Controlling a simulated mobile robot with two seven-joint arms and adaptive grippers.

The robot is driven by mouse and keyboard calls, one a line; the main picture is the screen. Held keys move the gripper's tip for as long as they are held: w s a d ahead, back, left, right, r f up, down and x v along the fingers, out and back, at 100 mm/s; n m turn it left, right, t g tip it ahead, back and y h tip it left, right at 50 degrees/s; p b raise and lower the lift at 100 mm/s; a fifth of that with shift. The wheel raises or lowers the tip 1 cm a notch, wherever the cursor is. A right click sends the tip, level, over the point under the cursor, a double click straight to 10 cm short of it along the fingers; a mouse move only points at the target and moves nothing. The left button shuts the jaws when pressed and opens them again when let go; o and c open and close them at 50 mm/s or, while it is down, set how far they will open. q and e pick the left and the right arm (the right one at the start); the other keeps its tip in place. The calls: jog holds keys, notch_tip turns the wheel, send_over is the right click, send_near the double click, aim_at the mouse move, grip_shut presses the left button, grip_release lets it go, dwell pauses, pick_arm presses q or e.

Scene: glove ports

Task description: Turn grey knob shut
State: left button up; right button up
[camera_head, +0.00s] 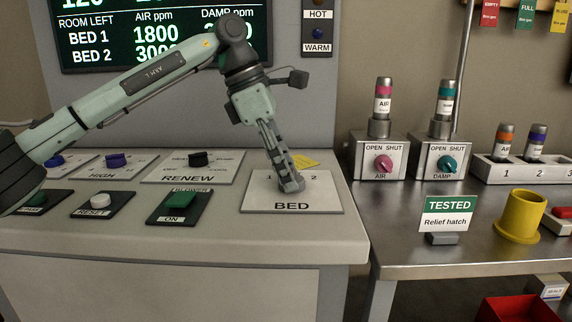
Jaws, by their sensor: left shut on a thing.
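My left gripper (290,184) comes down from above onto the white BED panel (325,200) on the console. Its fingers are shut on the panel's knob, which the fingertips hide almost fully, so its colour and pointing cannot be told. The panel carries the marks 1 and 2. No knob that is clearly grey shows. Two knobs with OPEN and SHUT marks stand on the right table: a pink AIR knob (383,163) and a teal DAMP knob (449,164). My right gripper is not in view.
On the console left of my gripper are a black RENEW knob (198,159), blue knobs, a green button (180,200) and a white RESET button (100,201). The steel table holds a TESTED sign (447,217) and a yellow cup (520,216). A screen hangs behind my arm.

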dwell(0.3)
pick_arm(q)
jog(key=o, duration=1.2)
jog(key=shift+c, duration=0.2)
jog(key=v, duration=1.2)
